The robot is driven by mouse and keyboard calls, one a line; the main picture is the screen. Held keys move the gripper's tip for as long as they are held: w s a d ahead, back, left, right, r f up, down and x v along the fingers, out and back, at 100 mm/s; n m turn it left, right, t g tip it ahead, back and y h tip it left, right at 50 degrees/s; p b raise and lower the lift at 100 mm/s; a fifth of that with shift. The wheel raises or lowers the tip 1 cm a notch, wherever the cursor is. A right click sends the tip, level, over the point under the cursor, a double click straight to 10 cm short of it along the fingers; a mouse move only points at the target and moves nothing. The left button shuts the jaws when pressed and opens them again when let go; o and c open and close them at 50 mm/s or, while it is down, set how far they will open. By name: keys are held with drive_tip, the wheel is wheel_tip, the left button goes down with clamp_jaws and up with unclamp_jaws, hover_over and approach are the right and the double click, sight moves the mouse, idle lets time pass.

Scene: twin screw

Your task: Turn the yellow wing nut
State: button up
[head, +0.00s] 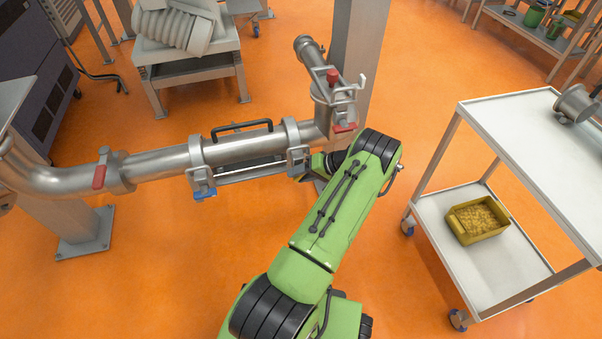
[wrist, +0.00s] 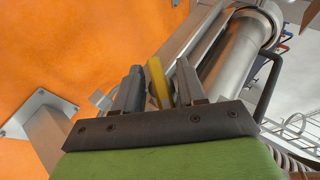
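The yellow wing nut (wrist: 158,82) shows in the wrist view as a narrow upright yellow piece between the two dark fingers of my gripper (wrist: 157,76). The fingers stand apart on either side of it, with a slim gap visible, so the gripper looks open around the nut rather than closed on it. In the head view my green arm reaches to the right clamp of the steel pipe section (head: 245,148), and the yellow nut and fingertips are hidden there. The pipe also shows in the wrist view (wrist: 240,55).
A blue wing nut (head: 205,194) hangs at the left clamp. Red handles (head: 99,177) sit on the pipe at left and on the valve (head: 345,127) at right. A white cart (head: 530,120) with a yellow bin (head: 477,221) stands at right. A grey post (head: 358,70) rises behind.

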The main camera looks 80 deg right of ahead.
drive_tip(key=p+v, duration=0.3)
drive_tip(key=v, duration=1.2)
drive_tip(key=shift+s+r+p, duration=0.25)
drive_tip(key=shift+s+p, duration=0.1)
drive_tip(key=shift+p, duration=0.05)
